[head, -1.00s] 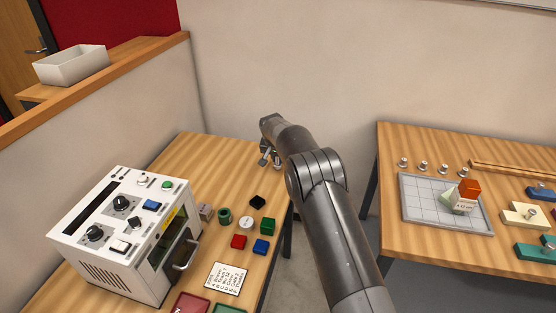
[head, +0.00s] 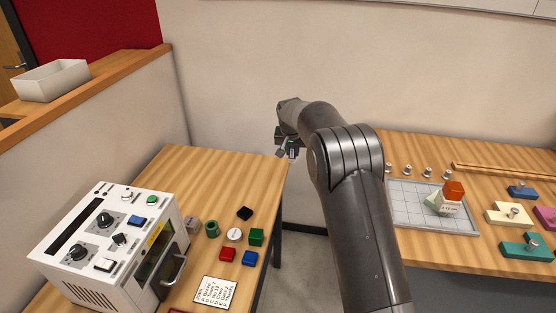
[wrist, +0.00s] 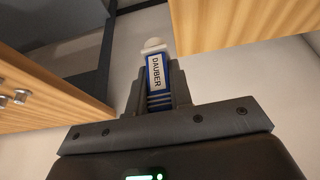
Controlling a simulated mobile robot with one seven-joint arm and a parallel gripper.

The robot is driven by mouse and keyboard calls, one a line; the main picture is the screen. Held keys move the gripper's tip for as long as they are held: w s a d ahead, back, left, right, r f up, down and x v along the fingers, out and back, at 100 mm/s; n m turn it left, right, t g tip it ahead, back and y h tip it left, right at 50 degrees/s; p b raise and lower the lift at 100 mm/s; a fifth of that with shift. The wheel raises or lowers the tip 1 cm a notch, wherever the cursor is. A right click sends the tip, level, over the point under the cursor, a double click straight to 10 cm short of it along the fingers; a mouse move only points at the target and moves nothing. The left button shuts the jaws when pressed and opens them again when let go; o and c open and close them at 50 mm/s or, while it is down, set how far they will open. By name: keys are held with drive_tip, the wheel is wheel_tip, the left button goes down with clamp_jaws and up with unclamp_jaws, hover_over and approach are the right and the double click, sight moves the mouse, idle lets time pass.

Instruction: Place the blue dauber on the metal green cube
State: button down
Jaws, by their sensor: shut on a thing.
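My gripper (head: 290,150) is shut on the blue dauber (wrist: 156,74), which has a white tip and a label reading "DAUBER". In the wrist view the dauber sits between the two fingers, tip pointing away from the palm. In the head view the gripper is beyond the left table's right edge, over the gap between the tables, and the dauber is barely seen there. The green cube (head: 256,237) stands on the left table near its right edge, apart from the gripper and nearer to me. Nothing is on top of it.
Beside the green cube are a blue cube (head: 250,258), a red cube (head: 228,255), a white disc (head: 234,234), a green cylinder (head: 211,229) and a black piece (head: 245,213). A white machine (head: 110,240) stands left. The right table (head: 420,145) holds a grey gridded plate (head: 400,210).

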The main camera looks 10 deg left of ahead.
drive_tip(key=shift+s+d+r, duration=0.25)
drive_tip(key=shift+d+r, duration=0.05)
drive_tip(key=s+d+r+n+y, duration=0.1)
drive_tip(key=s+d+r+n, duration=0.1)
drive_tip(key=s, duration=1.2)
drive_tip(key=s+d+r+n+y, duration=0.1)
drive_tip(key=s+d+r+n, duration=0.15)
drive_tip(key=s, duration=1.05)
hover_over(256, 233)
wheel_tip(256, 233, down, 7)
drive_tip(key=shift+f, duration=0.1)
drive_tip(key=shift+a+f, duration=0.1)
drive_tip(key=shift+f, duration=1.95)
drive_tip(key=shift+f, duration=0.15)
drive_tip(key=c, duration=1.3)
unclamp_jaws()
